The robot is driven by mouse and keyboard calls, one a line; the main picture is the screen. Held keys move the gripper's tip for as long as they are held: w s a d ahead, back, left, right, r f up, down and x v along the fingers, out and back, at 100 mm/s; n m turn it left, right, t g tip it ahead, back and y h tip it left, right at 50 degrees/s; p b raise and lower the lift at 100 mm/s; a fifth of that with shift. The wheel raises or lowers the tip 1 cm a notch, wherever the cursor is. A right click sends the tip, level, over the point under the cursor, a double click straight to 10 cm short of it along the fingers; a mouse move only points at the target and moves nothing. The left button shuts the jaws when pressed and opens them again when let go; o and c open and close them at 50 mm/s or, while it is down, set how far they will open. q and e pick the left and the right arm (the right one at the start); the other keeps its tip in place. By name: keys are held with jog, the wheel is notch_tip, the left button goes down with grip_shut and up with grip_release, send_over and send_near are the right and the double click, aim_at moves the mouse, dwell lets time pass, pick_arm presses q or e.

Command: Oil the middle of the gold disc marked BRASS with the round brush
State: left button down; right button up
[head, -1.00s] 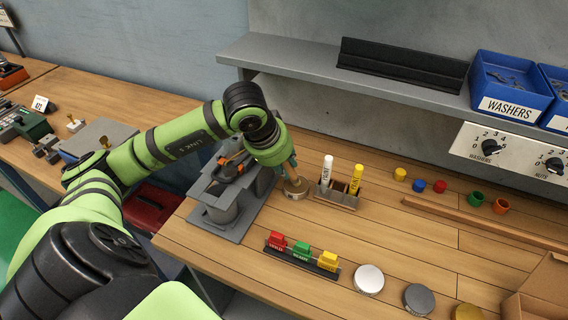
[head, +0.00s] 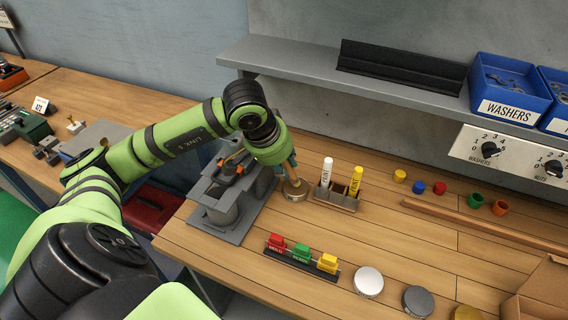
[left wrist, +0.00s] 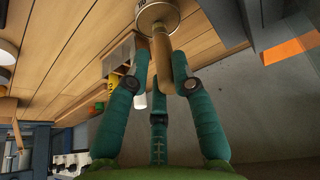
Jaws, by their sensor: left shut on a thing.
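The gold disc (head: 467,312) lies on the bench at the bottom right, cut off by the picture edge; I cannot read its marking. My left gripper (head: 290,172) is shut on the wooden handle of a brush (left wrist: 162,52). The brush points down into or onto a small round tin (head: 296,194) on the bench, which also shows in the left wrist view (left wrist: 158,14). The brush's bristles are hidden, so I cannot see its head shape. My right gripper is not in view.
Pale (head: 368,281) and grey (head: 418,300) discs lie left of the gold one. A marker holder (head: 337,200) stands right of the tin, a grey fixture (head: 225,203) left of it. Coloured blocks on a rack (head: 300,262) are in front.

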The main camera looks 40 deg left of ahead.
pick_arm(q)
notch_tip(320, 180, up, 6)
jog(key=p, duration=0.2)
jog(key=shift+p, duration=0.4)
dwell(0.6)
